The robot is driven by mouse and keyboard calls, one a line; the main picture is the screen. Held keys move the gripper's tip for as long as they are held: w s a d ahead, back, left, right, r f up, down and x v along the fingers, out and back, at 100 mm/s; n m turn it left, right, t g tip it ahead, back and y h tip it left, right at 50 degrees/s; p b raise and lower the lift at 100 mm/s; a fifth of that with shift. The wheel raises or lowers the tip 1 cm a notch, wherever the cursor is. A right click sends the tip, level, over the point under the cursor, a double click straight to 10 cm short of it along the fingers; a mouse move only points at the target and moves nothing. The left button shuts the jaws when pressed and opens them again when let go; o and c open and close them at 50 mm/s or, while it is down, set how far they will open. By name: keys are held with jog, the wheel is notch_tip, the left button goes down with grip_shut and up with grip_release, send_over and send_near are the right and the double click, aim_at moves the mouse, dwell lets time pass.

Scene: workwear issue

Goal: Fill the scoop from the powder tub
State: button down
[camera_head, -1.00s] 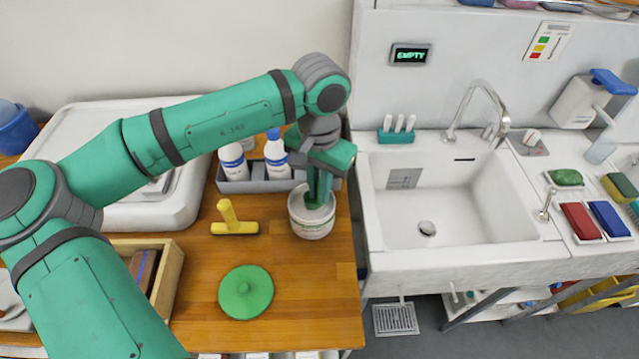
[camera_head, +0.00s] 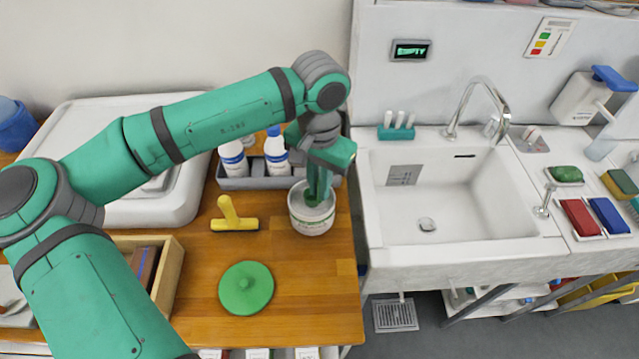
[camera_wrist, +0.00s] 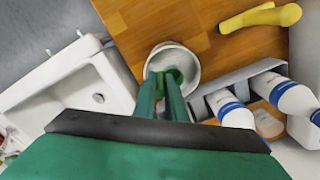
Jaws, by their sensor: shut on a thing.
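The white powder tub (camera_head: 312,226) stands on the wooden counter, and its open top also shows in the wrist view (camera_wrist: 193,60). My gripper (camera_head: 318,190) points down over the tub with its fingertips at or inside the mouth. In the wrist view my gripper's two green fingers (camera_wrist: 168,88) reach to the tub. They are shut on a small green thing (camera_wrist: 175,74) inside the rim, which looks like the scoop. The fingers and rim hide most of it, so I cannot tell how much powder it holds. A round green lid (camera_head: 246,288) lies on the counter in front.
A yellow squeegee-like tool (camera_head: 235,223) lies left of the tub. A grey caddy (camera_head: 262,184) with white bottles stands close behind it. A wooden box (camera_head: 172,270) is at the left, and a white sink (camera_head: 450,255) is to the right. The counter's front right is clear.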

jog(key=shift+f, duration=0.5)
dwell(1.2)
jog(key=shift+r, duration=3.55)
